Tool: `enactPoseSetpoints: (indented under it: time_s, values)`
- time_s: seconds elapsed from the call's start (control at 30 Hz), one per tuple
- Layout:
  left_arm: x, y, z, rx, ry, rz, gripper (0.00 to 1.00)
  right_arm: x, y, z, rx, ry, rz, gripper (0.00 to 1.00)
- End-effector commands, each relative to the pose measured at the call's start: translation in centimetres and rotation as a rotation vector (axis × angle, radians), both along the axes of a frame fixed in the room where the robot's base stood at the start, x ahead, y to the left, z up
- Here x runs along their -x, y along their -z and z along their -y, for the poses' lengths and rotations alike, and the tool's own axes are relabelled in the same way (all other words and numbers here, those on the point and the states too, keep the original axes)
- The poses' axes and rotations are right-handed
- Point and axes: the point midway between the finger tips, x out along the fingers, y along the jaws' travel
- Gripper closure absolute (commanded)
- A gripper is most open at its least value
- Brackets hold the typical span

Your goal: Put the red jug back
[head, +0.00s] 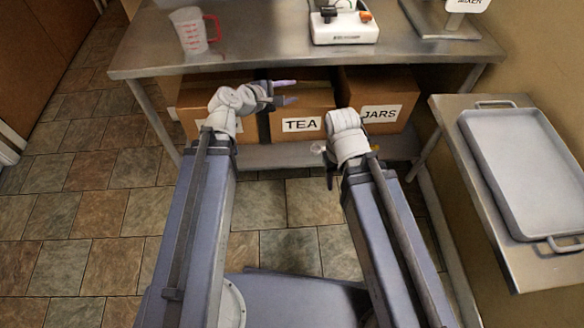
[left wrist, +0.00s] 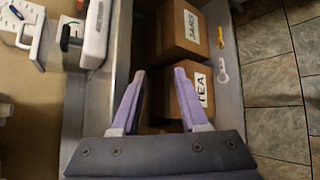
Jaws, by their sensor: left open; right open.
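The red jug (head: 190,31) is a clear measuring jug with red markings and a red handle on its right side. It stands upright at the left of the steel table (head: 255,57). It does not show in the left wrist view. My left gripper (head: 293,92) is open and empty, at the table's front edge near the TEA box, to the right of and nearer than the jug. Its two fingers also show apart in the left wrist view (left wrist: 158,92). My right gripper (head: 322,165) is low in front of the boxes, away from the jug; its fingers are mostly hidden.
Cardboard boxes marked TEA (head: 302,124) and JARS (head: 381,112) stand on the lower shelf. A white appliance (head: 344,24) and a mixer base (head: 440,18) are on the table. A metal tray (head: 522,165) lies on the right side table. The tabletop between jug and appliance is clear.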

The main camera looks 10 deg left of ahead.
Motion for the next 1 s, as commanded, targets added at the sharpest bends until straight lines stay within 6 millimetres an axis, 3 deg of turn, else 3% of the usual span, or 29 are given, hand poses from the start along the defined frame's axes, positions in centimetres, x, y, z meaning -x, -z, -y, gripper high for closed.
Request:
enactPoseSetpoints:
  time_s: [0.03,0.13,0.23,0.4,0.6,1.0]
  values:
    - [2.3,2.5,3.6,-0.198,0.196,-0.007,0.56,0.0,0.0,0.0,0.0,0.0,0.0,0.5]
    - [7.2,7.2,7.1,-0.57,0.584,-0.021,0.56,0.0,0.0,0.0,0.0,0.0,0.0,0.5]
    - [11.8,10.4,7.8,-0.873,0.944,-0.041,0.56,0.0,0.0,0.0,0.0,0.0,0.0,0.5]
    - [16.7,12.4,6.2,-1.196,1.397,-0.1,0.56,0.0,0.0,0.0,0.0,0.0,0.0,0.5]
    - [18.8,12.4,4.6,-1.332,1.621,-0.154,0.56,0.0,0.0,0.0,0.0,0.0,0.0,0.5]
    - [18.9,12.3,4.4,-1.341,1.637,-0.16,0.56,0.0,0.0,0.0,0.0,0.0,0.0,0.5]
